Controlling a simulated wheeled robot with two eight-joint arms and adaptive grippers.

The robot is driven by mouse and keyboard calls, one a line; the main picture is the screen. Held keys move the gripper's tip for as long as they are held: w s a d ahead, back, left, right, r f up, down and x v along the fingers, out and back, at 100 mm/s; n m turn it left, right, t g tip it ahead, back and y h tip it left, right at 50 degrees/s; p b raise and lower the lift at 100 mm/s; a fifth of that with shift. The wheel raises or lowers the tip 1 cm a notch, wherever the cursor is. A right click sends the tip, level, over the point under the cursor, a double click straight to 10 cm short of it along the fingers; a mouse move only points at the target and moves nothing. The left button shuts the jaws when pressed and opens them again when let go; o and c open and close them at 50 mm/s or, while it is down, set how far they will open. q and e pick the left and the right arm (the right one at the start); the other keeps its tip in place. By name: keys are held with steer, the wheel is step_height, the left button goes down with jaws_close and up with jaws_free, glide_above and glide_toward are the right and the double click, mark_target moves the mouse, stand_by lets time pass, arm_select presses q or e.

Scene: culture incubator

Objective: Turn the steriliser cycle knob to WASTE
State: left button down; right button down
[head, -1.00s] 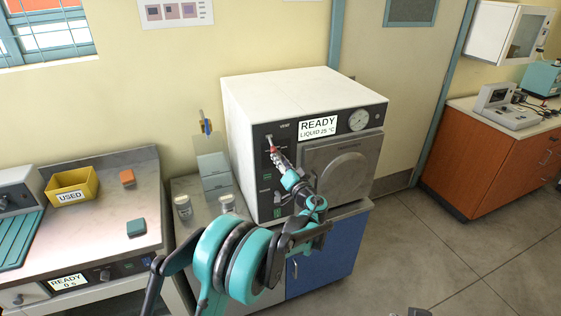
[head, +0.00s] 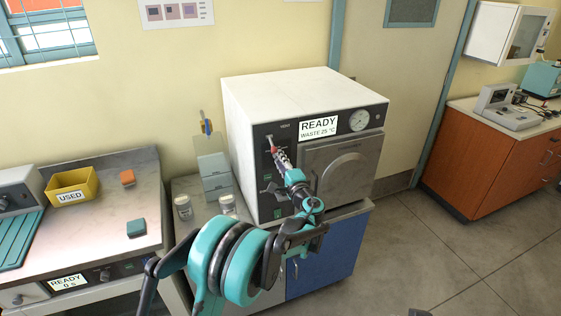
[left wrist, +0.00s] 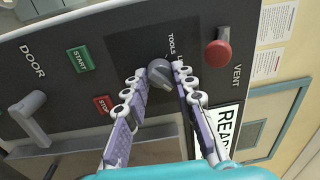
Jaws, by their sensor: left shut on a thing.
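The steriliser (head: 290,90) is a white box with a dark control panel on its front left. The grey cycle knob (left wrist: 160,74) sits on that panel, with TOOLS legible beside it in the left wrist view. My left gripper (left wrist: 158,78) is shut on the knob, one finger on each side. In the head view, my left gripper (head: 275,153) covers the knob. The steriliser's display (head: 318,129) reads READY, WASTE 25 °C. My right gripper is not in view.
Near the knob are the red VENT knob (left wrist: 217,53), the green START button (left wrist: 80,60), the red STOP button (left wrist: 102,103) and the DOOR handle (left wrist: 35,105). Jars (head: 183,207) stand left of the steriliser. The floor at right is clear.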

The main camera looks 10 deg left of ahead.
arm_select(q)
steer(key=shift+m, duration=0.6)
steer(key=c, duration=1.2)
jaws_free()
steer(key=v, duration=1.2)
